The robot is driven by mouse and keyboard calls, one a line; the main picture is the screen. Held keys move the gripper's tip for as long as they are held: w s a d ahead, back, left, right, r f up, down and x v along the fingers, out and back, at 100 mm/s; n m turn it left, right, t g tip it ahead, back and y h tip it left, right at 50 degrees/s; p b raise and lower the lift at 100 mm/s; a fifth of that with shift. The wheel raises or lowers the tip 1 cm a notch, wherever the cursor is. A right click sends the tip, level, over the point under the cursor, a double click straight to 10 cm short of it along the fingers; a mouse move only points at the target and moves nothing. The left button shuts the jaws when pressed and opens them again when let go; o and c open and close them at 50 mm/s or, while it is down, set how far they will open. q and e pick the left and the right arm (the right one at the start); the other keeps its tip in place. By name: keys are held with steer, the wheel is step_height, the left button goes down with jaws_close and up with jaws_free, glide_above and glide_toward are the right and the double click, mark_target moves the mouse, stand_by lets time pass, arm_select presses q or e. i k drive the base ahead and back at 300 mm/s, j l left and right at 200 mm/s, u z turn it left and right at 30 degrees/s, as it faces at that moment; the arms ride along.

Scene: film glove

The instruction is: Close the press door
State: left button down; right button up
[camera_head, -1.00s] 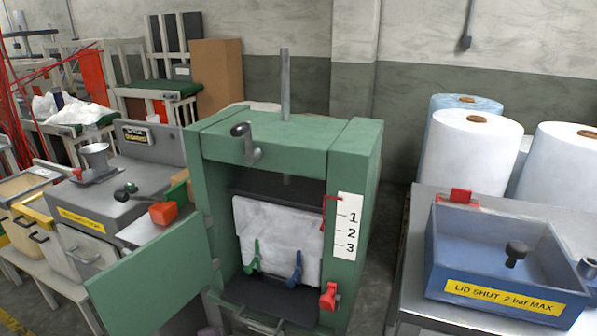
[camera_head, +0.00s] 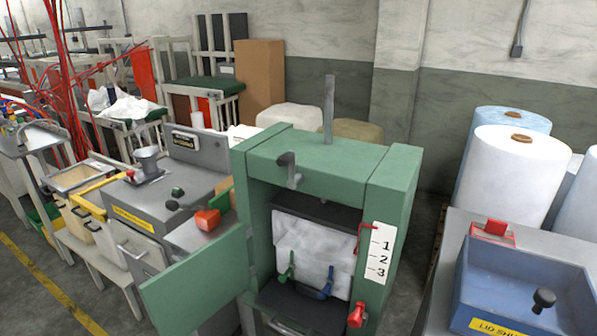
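The green press (camera_head: 318,150) stands in the middle of the head view. Its flat green door (camera_head: 192,284) is swung open to the left, and the front opening is uncovered. Inside, a white film sheet (camera_head: 314,248) hangs, with a green clip (camera_head: 287,272) and a blue clip (camera_head: 324,286) at its lower edge. A red handle (camera_head: 356,314) sits at the lower right of the frame, beside a white scale (camera_head: 378,252) marked 1, 2, 3. Neither of my grippers shows in the view.
A grey table with a blue box (camera_head: 525,275) stands close on the right. A grey machine with an orange-red part (camera_head: 207,219) stands close behind the door on the left. Large white rolls (camera_head: 510,175) stand at the back right. Bare floor (camera_head: 45,290) lies at the far left.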

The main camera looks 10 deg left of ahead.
mark_target(179, 300)
steer(key=j+z, duration=0.15)
steer(key=z, duration=0.55)
steer(key=j+z, duration=0.3)
steer(key=j, duration=0.35)
steer(key=j+z, duration=0.3)
steer(key=j, duration=0.3)
steer(key=k+j+z, duration=0.1)
steer(key=j+z, duration=0.2)
steer(key=j, duration=0.3)
steer(key=k+j, duration=0.1)
steer(key=j, duration=0.3)
steer(key=k+j, duration=0.1)
steer(key=j, duration=0.35)
steer(key=k+j, duration=0.1)
steer(key=j, duration=0.3)
steer(key=k+j, duration=0.1)
steer(key=j, duration=0.3)
steer(key=z, duration=0.05)
